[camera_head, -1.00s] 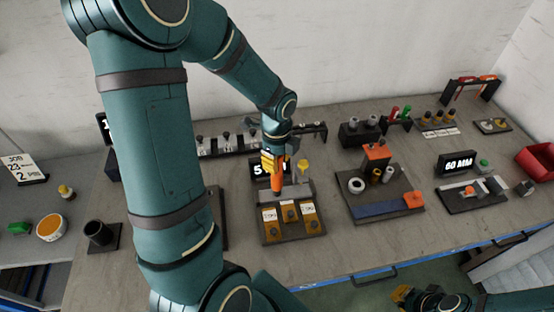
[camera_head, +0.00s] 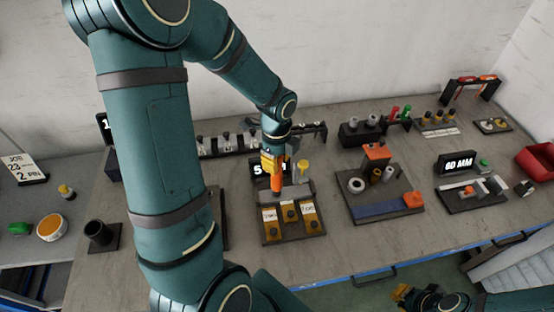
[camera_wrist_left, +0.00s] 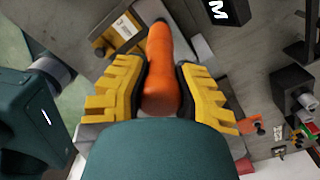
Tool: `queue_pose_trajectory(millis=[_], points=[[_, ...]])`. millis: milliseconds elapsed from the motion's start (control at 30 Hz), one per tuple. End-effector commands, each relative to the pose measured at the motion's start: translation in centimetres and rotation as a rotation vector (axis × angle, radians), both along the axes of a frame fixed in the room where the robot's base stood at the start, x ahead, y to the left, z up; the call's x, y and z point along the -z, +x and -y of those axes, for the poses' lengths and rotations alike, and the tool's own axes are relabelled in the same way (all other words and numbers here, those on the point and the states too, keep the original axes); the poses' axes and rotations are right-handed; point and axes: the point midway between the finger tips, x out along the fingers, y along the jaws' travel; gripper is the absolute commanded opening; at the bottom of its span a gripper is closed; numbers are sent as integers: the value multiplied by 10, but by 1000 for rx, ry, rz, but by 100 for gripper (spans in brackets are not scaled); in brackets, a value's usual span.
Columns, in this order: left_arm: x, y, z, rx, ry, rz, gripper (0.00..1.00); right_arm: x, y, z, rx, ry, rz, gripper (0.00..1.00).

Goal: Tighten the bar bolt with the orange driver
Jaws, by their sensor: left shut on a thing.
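My left gripper (camera_head: 274,168) is shut on the orange driver (camera_head: 277,186) and holds it upright over the fixture with the grey bar (camera_head: 298,193). In the left wrist view the orange driver (camera_wrist_left: 160,70) sits between the two yellow finger pads (camera_wrist_left: 155,90). The driver's lower end is at the bar in the head view. I cannot tell whether its tip touches the bolt, which is hidden. My right gripper (camera_head: 402,293) is at the bottom right, off the table and away from the fixture; its fingers are too small to judge.
Labelled brown blocks (camera_head: 291,212) lie at the front of the fixture. A yellow-topped part (camera_head: 303,166) stands just right of the driver. A rack (camera_head: 232,140) stands behind. A tray with a blue strip (camera_head: 388,208) is to the right. Table is clear in front.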

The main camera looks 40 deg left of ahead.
Motion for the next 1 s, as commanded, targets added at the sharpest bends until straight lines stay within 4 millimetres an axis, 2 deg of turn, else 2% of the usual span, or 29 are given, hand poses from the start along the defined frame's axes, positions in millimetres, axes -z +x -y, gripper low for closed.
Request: queue_pose_trajectory(millis=[1000], points=[[-48,2,0,0,2,5,0,-40,0,0,0,0,0,0]])
